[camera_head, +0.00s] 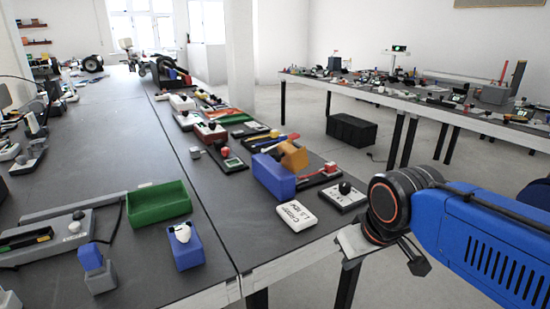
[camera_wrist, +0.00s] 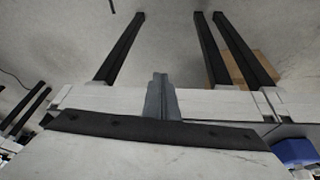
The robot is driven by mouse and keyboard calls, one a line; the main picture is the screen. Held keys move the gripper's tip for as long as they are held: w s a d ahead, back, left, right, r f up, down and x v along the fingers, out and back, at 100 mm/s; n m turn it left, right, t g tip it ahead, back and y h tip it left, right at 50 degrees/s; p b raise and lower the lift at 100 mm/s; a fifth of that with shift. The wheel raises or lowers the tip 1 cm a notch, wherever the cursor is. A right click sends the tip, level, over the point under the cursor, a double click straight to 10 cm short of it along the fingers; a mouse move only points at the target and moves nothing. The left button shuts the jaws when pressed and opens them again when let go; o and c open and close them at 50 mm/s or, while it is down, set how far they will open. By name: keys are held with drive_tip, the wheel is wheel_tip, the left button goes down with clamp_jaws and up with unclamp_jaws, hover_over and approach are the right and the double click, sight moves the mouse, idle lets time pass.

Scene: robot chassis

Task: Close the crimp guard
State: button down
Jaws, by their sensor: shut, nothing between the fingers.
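A white box with dark lettering that seems to read "Crimper" (camera_head: 296,216) lies near the front right edge of the near bench in the head view. Just behind it stands a blue block (camera_head: 273,178), with an orange part (camera_head: 293,155) at its back right. I cannot tell for sure which part is the crimp guard, or whether it is open. My gripper, seen in the wrist view as a narrow grey pair of fingers (camera_wrist: 160,82), is shut and empty. In the head view my arm is right of the bench edge, apart from these things.
A small device with a black knob (camera_head: 343,196) sits between the white box and my arm. A green tray (camera_head: 158,202) and a blue block with a white top (camera_head: 184,246) stand further left. The far bench (camera_head: 430,103) stands across an open floor. A black crate (camera_head: 352,134) lies between.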

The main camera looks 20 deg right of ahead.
drive_tip(key=w+a+r+n+g+h, duration=0.1)
drive_tip(key=w+a+r+n, duration=0.1)
drive_tip(key=w+r+n, duration=0.5)
drive_tip(key=n+g+h, duration=0.2)
drive_tip(key=n+h, duration=0.3)
drive_tip(key=n, duration=0.8)
approach(289, 159)
drive_tip(key=a+r, duration=0.1)
drive_tip(key=a, duration=0.9)
drive_tip(key=w+d+f, duration=0.2)
drive_tip(key=d+f, duration=0.5)
drive_tip(key=d, duration=0.1)
drive_tip(key=shift+d, duration=0.3)
drive_tip(key=shift+y, duration=0.3)
